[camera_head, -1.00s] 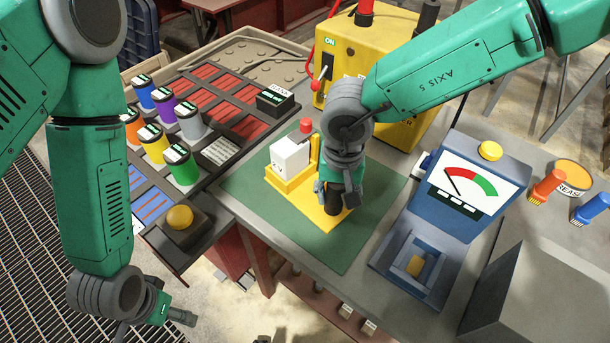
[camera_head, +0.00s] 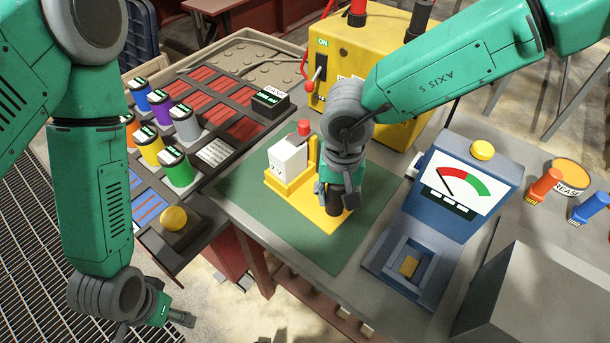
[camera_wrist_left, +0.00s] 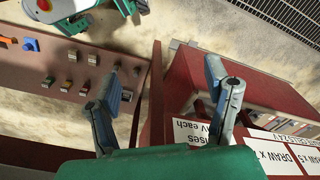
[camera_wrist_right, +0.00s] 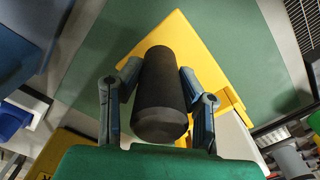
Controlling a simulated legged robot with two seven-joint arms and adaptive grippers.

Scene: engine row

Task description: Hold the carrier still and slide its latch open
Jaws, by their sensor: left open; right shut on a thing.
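The carrier (camera_head: 324,220) has a yellow base, a white block (camera_head: 288,158) and a red cap (camera_head: 304,127). It sits on a green mat in the middle of the bench. My right gripper (camera_head: 338,198) is low over the base's near right part. In the right wrist view its fingers are shut on a black upright handle (camera_wrist_right: 160,92), one on each side. I cannot make out the latch clearly. My left gripper (camera_head: 182,316) hangs off the bench's near left side, away from the carrier. It is open and empty in the left wrist view (camera_wrist_left: 163,82).
Coloured canisters (camera_head: 179,167) and a yellow button (camera_head: 174,218) stand left of the mat (camera_head: 245,205). A blue gauge unit (camera_head: 455,195) stands to the right. A yellow switch box (camera_head: 385,60) is behind. Red drawers (camera_wrist_left: 215,75) lie below the left gripper.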

